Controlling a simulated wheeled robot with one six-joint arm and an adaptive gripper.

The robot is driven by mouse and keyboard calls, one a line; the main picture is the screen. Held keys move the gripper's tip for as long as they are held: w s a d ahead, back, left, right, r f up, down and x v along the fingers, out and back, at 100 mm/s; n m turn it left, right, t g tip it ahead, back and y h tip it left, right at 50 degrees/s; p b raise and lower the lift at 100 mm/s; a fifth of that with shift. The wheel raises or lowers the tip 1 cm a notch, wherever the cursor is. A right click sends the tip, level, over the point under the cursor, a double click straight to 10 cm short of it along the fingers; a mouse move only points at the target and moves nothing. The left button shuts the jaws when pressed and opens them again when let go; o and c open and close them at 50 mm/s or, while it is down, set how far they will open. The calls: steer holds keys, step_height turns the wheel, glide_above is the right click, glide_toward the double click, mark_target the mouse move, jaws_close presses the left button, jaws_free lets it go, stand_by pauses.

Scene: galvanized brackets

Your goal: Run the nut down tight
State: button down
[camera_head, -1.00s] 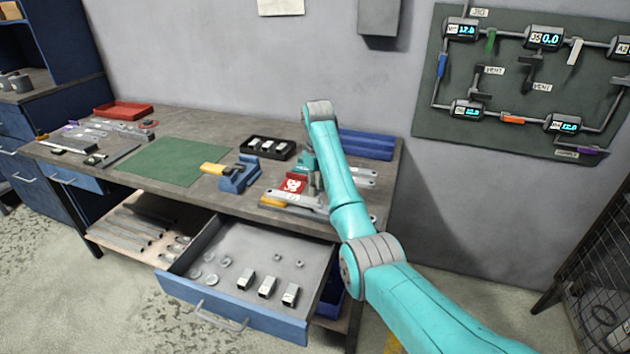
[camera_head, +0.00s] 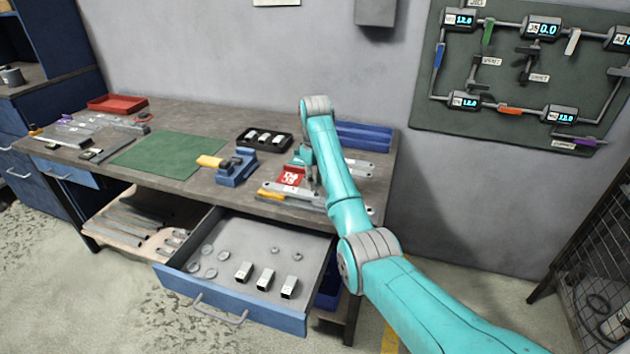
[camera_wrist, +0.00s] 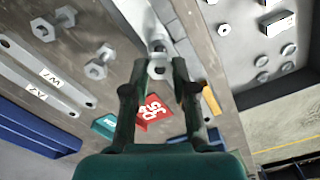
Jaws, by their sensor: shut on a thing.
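In the wrist view a grey hex nut (camera_wrist: 158,68) sits between the fingertips of my gripper (camera_wrist: 160,66). The fingers are shut on it from both sides. A bolt end (camera_wrist: 158,46) shows just beyond it, beside a grey metal bracket (camera_wrist: 180,45). Whether the nut touches the bracket face cannot be told. In the head view my gripper (camera_head: 309,181) is low over the right part of the bench, partly hidden by my arm, and the nut cannot be made out there.
Loose bolts (camera_wrist: 97,70) and labelled flat bars (camera_wrist: 40,78) lie beside the work. A red tag (camera_head: 291,177) is close to my gripper. The open drawer (camera_head: 233,313) juts out below, holding nuts, washers and small blocks. A blue vise (camera_head: 237,168) and green mat (camera_head: 170,156) are further left.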

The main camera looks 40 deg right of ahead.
steer(key=shift+f, duration=0.9)
stand_by(0.5)
steer(key=m, duration=1.8)
steer(key=shift+a, duration=0.1)
steer(key=m, duration=0.6)
steer(key=c, duration=1.1)
jaws_free()
steer(key=shift+w, duration=0.1)
steer(key=shift+c, duration=0.2)
